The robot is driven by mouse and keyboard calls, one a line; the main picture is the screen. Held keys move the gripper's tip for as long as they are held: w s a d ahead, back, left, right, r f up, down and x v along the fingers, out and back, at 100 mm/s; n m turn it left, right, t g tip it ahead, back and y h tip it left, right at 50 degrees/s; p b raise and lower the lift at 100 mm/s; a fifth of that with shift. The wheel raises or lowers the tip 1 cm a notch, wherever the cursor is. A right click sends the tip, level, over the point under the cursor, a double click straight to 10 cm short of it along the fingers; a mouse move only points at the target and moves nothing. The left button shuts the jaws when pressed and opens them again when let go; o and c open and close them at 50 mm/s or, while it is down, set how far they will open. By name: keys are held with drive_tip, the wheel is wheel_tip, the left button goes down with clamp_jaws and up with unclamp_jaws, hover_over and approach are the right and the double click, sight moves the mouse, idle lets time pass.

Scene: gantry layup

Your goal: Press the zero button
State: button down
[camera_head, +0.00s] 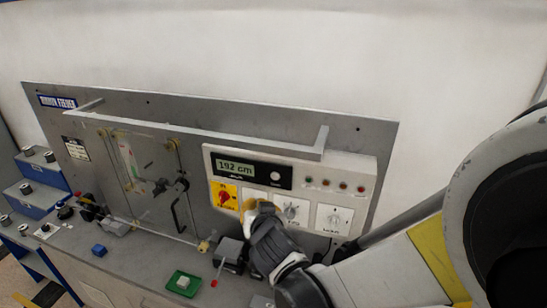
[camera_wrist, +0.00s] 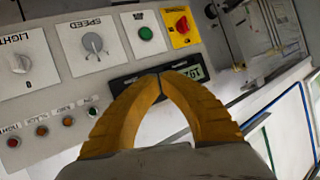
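The control panel (camera_head: 355,170) has a dark display strip reading "192 cm" (camera_head: 237,168). A small round pale button (camera_head: 275,177) sits on that strip, right of the digits; its label is too small to read surely. My gripper (camera_head: 258,204) is in front of the panel, just below the strip, with the button visible above it. In the wrist view the yellow fingers of my gripper (camera_wrist: 158,77) are shut, tips together and nothing between them. They overlap the display strip (camera_wrist: 190,70) there and hide the part where the button sits. Contact with the panel cannot be told.
A red-on-yellow switch (camera_head: 224,196), speed knob (camera_head: 291,210) and light knob (camera_head: 334,218) lie near my gripper. A green button (camera_wrist: 146,33) shows in the wrist view. A grey rail (camera_head: 215,137) juts out above the panel. A green tray (camera_head: 173,287) stands on the bench.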

approach(267, 178)
wheel_tip(267, 178, down, 3)
drive_tip(key=w+a, duration=0.2)
drive_tip(key=w, duration=0.1)
drive_tip(key=shift+w+d+r, duration=0.15)
drive_tip(key=shift+w+d, duration=0.1)
drive_tip(key=shift+w, duration=0.35)
drive_tip(key=shift+w, duration=0.15)
idle(1.1)
drive_tip(key=shift+w+d, duration=0.15)
drive_tip(key=shift+w, duration=0.1)
drive_tip(key=shift+w+d+b, duration=0.15)
drive_tip(key=shift+w+b, duration=0.15)
drive_tip(key=shift+w, duration=0.1)
idle(0.7)
drive_tip(key=shift+s, duration=0.1)
idle(0.3)
drive_tip(key=shift+s+a, duration=0.3)
drive_tip(key=shift+s, duration=0.4)
drive_tip(key=shift+s, duration=0.1)
